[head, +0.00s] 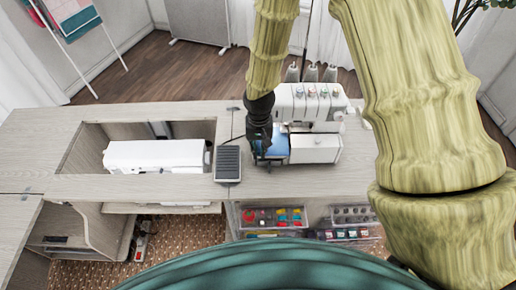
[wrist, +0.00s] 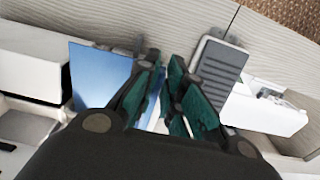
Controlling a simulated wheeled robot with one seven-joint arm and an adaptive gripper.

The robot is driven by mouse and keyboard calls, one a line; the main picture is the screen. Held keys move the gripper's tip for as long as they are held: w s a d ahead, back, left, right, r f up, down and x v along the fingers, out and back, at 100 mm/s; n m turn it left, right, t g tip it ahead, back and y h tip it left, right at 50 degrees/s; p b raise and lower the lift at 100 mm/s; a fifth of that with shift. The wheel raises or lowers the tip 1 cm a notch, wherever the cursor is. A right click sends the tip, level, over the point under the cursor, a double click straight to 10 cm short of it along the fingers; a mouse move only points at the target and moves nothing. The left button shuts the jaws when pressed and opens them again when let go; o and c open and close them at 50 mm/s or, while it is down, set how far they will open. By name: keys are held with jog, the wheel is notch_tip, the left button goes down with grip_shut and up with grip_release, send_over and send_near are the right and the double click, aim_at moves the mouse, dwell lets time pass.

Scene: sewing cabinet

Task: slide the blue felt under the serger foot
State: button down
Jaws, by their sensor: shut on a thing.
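The white serger (head: 312,105) with several thread spools stands on the cabinet top, right of the middle in the head view. The blue felt (head: 279,146) is a flat piece at the serger's left side, partly hidden by my gripper (head: 262,152). In the wrist view the blue felt (wrist: 98,78) lies left of my gripper (wrist: 165,98), and its edge runs in between the fingers. My gripper is shut on the felt and points down. White parts of the serger (wrist: 30,75) show beyond the felt. The serger foot itself cannot be made out.
A dark grey foot pedal (head: 228,163) lies on the cabinet top (head: 100,190) just left of my gripper. A white sewing machine (head: 155,154) sits in a recess further left. Open bins of supplies (head: 273,217) are below the front edge.

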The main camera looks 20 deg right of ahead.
jog(key=shift+d+f, duration=0.1)
jog(key=c, duration=1.5)
grip_release()
jog(key=shift+o, duration=0.2)
notch_tip(320, 180, up, 18)
jog(key=p, duration=0.5)
